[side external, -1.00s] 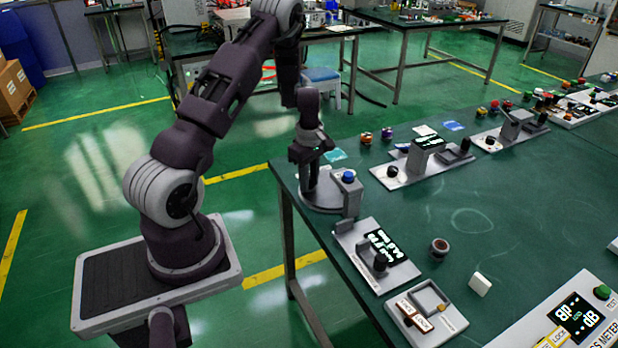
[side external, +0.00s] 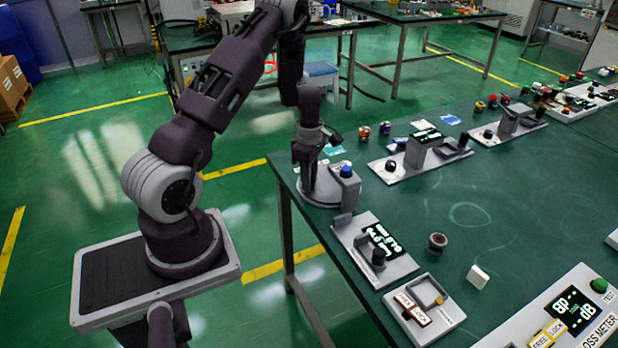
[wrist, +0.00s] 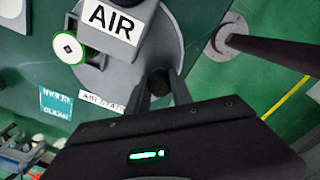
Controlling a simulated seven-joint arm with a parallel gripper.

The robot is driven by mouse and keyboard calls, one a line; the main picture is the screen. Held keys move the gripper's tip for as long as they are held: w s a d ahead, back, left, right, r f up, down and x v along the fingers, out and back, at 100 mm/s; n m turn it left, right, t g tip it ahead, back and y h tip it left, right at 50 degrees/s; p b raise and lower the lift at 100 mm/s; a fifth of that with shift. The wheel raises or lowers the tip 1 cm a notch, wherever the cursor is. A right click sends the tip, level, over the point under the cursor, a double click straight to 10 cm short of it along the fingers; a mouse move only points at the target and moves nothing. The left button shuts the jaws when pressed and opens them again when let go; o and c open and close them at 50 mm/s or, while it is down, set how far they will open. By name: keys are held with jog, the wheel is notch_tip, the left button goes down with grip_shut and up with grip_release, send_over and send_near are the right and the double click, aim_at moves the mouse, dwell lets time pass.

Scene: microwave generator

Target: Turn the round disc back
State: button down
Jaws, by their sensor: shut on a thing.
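The round grey disc (side external: 318,198) lies flat at the near left corner of the green bench, and it fills the top middle of the wrist view (wrist: 168,40). My gripper (side external: 306,183) points down over the disc's left part. In the wrist view its two dark fingers (wrist: 160,88) are closed around a small dark round knob (wrist: 160,80) near the disc's edge. A grey block marked AIR (wrist: 113,20) stands at the disc. The fingertips are partly hidden in the side view.
A grey panel with a display and dark knob (side external: 379,256) stands in front of the disc. A lock panel (side external: 425,310) and a small dark round knob (side external: 437,242) are nearby. A cyan card (wrist: 57,102) lies beside the disc.

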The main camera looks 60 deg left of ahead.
jog(key=shift+w+d, duration=0.1)
jog(key=shift+d, duration=0.05)
jog(key=c, duration=1.1)
grip_release()
jog(key=shift+c, duration=0.2)
notch_tip(320, 180, up, 7)
jog(key=shift+r, duration=0.1)
